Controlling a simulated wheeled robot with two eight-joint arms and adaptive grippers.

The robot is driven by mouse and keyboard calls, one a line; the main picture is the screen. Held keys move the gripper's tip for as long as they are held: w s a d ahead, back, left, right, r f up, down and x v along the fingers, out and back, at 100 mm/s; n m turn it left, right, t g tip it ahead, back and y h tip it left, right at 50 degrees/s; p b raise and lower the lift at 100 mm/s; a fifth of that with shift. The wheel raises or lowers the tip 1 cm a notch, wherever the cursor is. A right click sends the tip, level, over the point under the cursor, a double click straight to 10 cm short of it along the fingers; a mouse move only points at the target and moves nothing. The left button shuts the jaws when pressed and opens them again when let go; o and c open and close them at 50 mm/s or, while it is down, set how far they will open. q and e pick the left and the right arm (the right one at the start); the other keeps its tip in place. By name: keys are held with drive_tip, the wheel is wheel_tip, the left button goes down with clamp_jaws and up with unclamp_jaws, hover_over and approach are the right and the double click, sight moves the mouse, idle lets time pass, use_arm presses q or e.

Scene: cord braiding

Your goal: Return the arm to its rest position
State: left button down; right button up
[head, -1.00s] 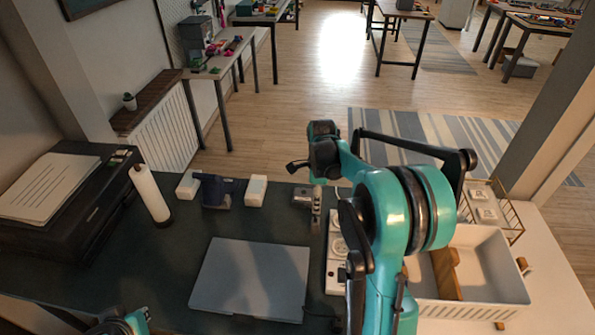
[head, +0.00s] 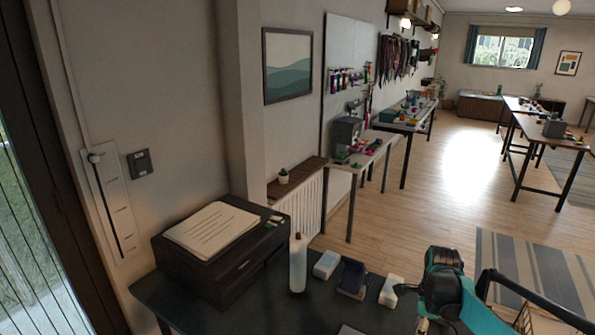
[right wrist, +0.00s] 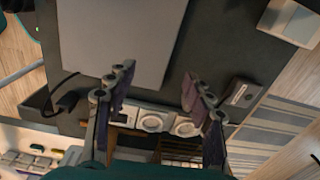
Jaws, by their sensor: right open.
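My right arm (head: 455,295) shows in the head view at the lower right, teal and black, above the dark table. My right gripper (right wrist: 158,88) shows in the right wrist view with its two dark fingers spread apart. Nothing is between the fingers, and they hang above the table with bare dark surface and a white strip with round sockets (right wrist: 153,121) behind them. My left gripper is in neither current view.
The dark table (head: 215,311) carries a black printer (head: 215,262) with paper, a white cylinder (head: 298,264) and a dark blue block between two white blocks. A flat grey panel (right wrist: 120,40) lies below the wrist. A wall stands at the left; open floor lies beyond the table.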

drive_tip(key=s+a+r+n+t, duration=0.3)
drive_tip(key=s+a+n, duration=0.4)
drive_tip(key=n, duration=0.5)
drive_tip(key=s+a+r+n+t, duration=0.3)
drive_tip(key=s+a+n, duration=0.4)
drive_tip(key=s+n, duration=0.4)
drive_tip(key=shift+s+n+t, duration=0.25)
drive_tip(key=shift+n+t, duration=0.15)
